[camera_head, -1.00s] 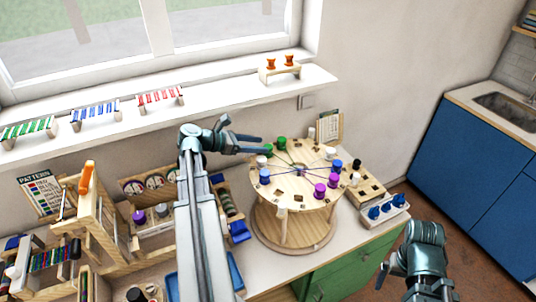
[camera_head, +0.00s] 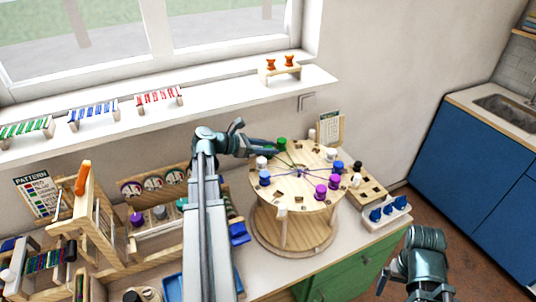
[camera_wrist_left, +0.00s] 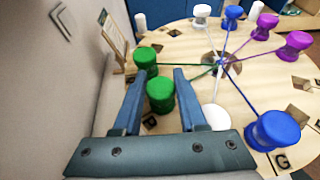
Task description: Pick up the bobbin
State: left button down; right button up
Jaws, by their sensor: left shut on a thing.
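My left gripper (camera_head: 272,147) is at the far left side of the round wooden bead board (camera_head: 298,206). In the left wrist view its blue fingers (camera_wrist_left: 160,76) are shut on a green bobbin (camera_wrist_left: 160,95). A second green bobbin (camera_wrist_left: 145,58) stands just beyond the fingertips; it also shows in the head view (camera_head: 281,143). The held bobbin is mostly hidden by the fingers in the head view. Blue bobbins (camera_wrist_left: 273,129), purple bobbins (camera_wrist_left: 294,46) and white ones (camera_wrist_left: 202,13) stand around the board, with threads to its centre. My right gripper (camera_head: 382,278) is low at the right, its jaws unclear.
Wooden racks and a frame (camera_head: 95,220) fill the left of the table. The window sill (camera_head: 215,103) runs above, carrying small bead racks.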

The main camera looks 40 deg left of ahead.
pick_arm(q)
jog(key=shift+r, duration=0.15)
notch_tip(320, 180, up, 10)
jog(key=p, duration=1)
